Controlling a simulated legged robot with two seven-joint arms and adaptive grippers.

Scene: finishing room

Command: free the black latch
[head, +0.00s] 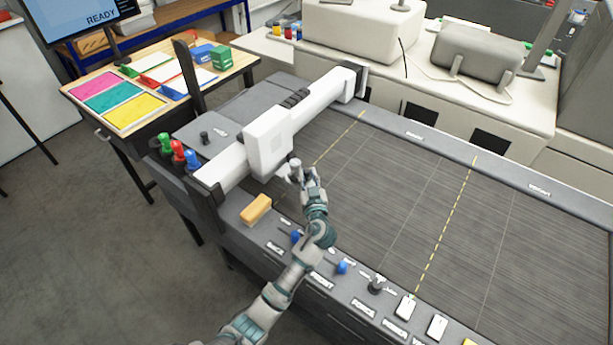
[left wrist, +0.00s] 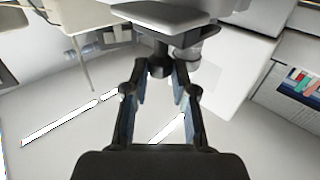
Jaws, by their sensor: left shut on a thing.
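The white carriage (head: 268,143) sits on the white gantry beam over the dark cutting bed. My left gripper (head: 294,172) is at the carriage's near right side, at its lower edge. In the left wrist view my left gripper (left wrist: 160,78) has its two fingers closed in on a small dark part, the black latch (left wrist: 158,64), beneath a pale overhanging body. The fingers hide part of the latch, and in the head view I cannot make it out behind the gripper. A pale round knob (head: 295,162) shows right at the gripper. My right gripper is in neither view.
The cutting bed (head: 400,190) is clear to the right. An orange block (head: 257,208) lies on the front rail, along with blue knobs (head: 342,267) and white switches. A sample table (head: 165,80) is behind.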

